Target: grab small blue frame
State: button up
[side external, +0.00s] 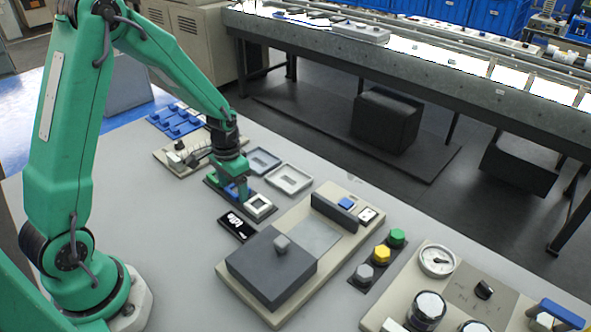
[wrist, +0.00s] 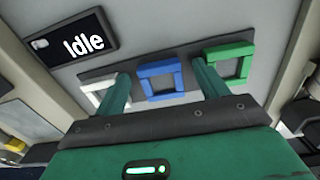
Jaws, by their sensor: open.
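The small blue frame (wrist: 160,70) is a square ring with an open middle, lying on a dark strip between a white frame (wrist: 88,99) and a green frame (wrist: 243,51). In the wrist view my gripper (wrist: 161,78) is open, with one finger on each side of the blue frame. The left finger partly covers the white frame; the right finger is close to the green one. In the side view my gripper (side external: 234,183) points down over the strip, partly hiding the blue frame (side external: 231,193). Whether the fingers touch it, I cannot tell.
A black display reading "Idle" (wrist: 85,45) lies beside the strip. Grey trays (side external: 290,179) sit behind, and a beige machine with a dark block (side external: 268,268) stands in front to the right. Knobs (side external: 381,253) and a gauge (side external: 437,260) are farther right.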

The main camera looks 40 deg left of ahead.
aim_at(235, 194)
jog(key=shift+c, duration=0.2)
jog(key=c, duration=1)
jog(key=shift+r, duration=0.1)
jog(key=shift+r, duration=0.7)
jog(key=r, duration=0.3)
jog(key=shift+d, duration=0.4)
jog(key=s+d+r, duration=0.4)
jog(key=d+r, duration=0.2)
jog(key=d, duration=0.4)
jog(key=shift+d+r, duration=0.15)
jog(key=shift+r, duration=0.1)
